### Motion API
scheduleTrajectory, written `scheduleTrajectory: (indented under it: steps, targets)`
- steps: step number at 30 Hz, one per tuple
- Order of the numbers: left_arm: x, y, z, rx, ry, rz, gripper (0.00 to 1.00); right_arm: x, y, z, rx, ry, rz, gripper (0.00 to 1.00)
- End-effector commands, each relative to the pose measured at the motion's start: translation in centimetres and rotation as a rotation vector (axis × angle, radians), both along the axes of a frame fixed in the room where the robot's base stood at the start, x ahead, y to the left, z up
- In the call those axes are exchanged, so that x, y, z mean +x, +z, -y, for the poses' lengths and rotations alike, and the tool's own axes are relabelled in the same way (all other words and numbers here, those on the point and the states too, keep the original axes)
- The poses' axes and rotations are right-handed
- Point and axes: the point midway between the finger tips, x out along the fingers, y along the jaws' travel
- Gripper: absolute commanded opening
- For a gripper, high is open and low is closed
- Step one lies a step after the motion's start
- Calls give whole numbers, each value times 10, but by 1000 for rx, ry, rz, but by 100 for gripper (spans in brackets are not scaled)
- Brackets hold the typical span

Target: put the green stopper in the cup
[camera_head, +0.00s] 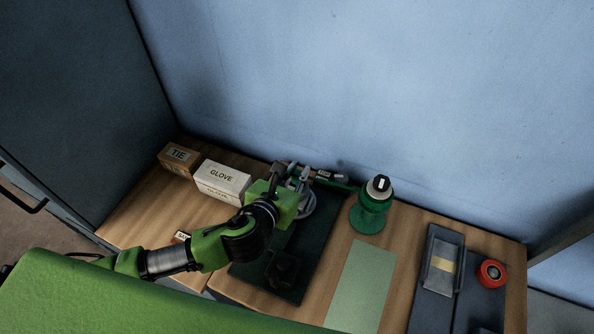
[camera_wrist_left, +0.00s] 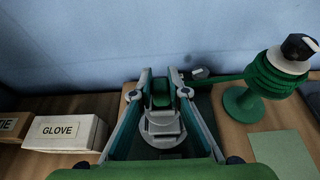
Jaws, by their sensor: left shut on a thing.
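My left gripper (camera_head: 298,180) is over the back of the dark mat (camera_head: 310,250), its fingers pointing toward the blue wall. In the left wrist view its fingertips (camera_wrist_left: 160,86) are closed on a small green piece (camera_wrist_left: 160,101), which looks like the green stopper. The fingers hide part of it. A pale grey round piece (camera_wrist_left: 163,133) shows below the fingers; it also shows beside the gripper in the head view (camera_head: 308,207). I cannot tell for certain whether it is the cup, or whether the green piece touches it. My right gripper is not in view.
A GLOVE box (camera_head: 222,183) and a TIE box (camera_head: 179,159) stand left. A green spool-shaped thing with a black top (camera_head: 371,209) stands right of the mat. Further right are a pale green sheet (camera_head: 362,285), a grey tray (camera_head: 443,262) and a red roll (camera_head: 491,273).

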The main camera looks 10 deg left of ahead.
Motion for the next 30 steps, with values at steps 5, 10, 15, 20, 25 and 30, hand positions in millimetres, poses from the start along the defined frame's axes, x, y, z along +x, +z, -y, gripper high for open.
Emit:
scheduleTrajectory:
  steps: [5, 10, 15, 20, 25, 30]
  targets:
    - [0, -3, 0, 0, 0, 0, 4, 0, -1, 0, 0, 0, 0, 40]
    - [0, -5, 0, 0, 0, 0, 4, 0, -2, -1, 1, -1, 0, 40]
    - [0, -7, 0, 0, 0, 0, 4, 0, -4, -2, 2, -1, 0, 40]
    - [0, -9, 0, 0, 0, 0, 4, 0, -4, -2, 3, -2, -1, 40]
    - [0, -11, 0, 0, 0, 0, 4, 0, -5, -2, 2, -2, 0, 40]
    - [0, -13, 0, 0, 0, 0, 4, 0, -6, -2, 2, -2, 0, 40]
